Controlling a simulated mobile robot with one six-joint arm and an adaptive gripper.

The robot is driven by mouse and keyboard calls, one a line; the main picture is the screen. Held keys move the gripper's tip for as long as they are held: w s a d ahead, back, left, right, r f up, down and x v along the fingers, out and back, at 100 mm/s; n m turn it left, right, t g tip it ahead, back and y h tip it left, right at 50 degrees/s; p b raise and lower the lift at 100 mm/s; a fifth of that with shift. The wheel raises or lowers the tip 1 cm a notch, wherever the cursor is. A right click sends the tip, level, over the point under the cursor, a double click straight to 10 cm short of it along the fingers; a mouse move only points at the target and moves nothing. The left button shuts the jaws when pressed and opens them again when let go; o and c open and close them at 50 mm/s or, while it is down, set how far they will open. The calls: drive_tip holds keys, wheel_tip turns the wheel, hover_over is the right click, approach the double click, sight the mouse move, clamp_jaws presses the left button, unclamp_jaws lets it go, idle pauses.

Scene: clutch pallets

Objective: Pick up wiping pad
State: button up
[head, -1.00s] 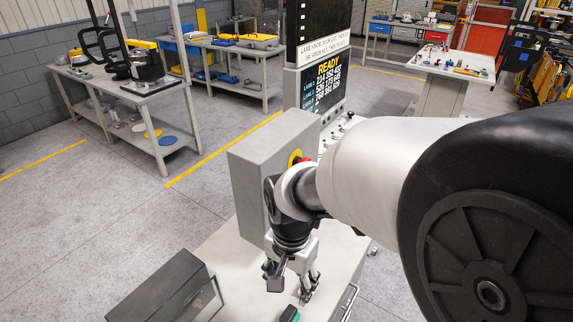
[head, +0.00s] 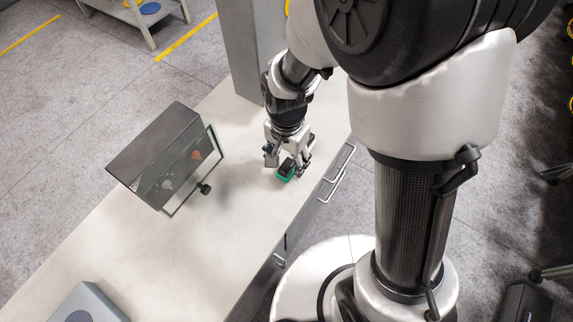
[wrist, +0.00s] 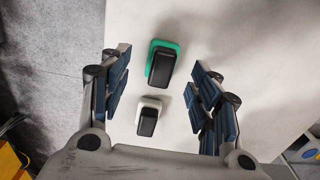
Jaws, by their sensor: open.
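Two pads with black handles lie on the pale bench top. One has a green base (head: 285,174) and shows in the wrist view (wrist: 161,62) toward the top, between the finger lines. The other has a white base (wrist: 149,117) and lies nearer the palm in the wrist view; I cannot make it out in the head view. The frames do not settle which is the wiping pad. My gripper (head: 287,163) is open and points down over the pads. In the wrist view its blue-padded fingers (wrist: 160,92) stand left and right of them, with nothing gripped.
A dark box with a glass front (head: 168,158) stands on the bench (head: 110,235) left of my gripper. A grey column (head: 243,50) rises behind. A grey case (head: 88,304) sits at the lower left. Drawer handles (head: 336,180) line the bench's right side.

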sight(287, 165)
drive_tip(key=f, duration=0.1)
drive_tip(key=f+b, duration=0.1)
drive_tip(key=f, duration=0.1)
drive_tip(key=f+b, duration=0.1)
drive_tip(key=f, duration=0.1)
drive_tip(key=shift+w, duration=0.3)
drive_tip(key=shift+r, duration=0.1)
drive_tip(key=c, duration=1.1)
drive_tip(key=shift+r, duration=0.1)
drive_tip(key=shift+c, duration=0.2)
wheel_tip(287, 165, up, 20)
drive_tip(key=p, duration=0.6)
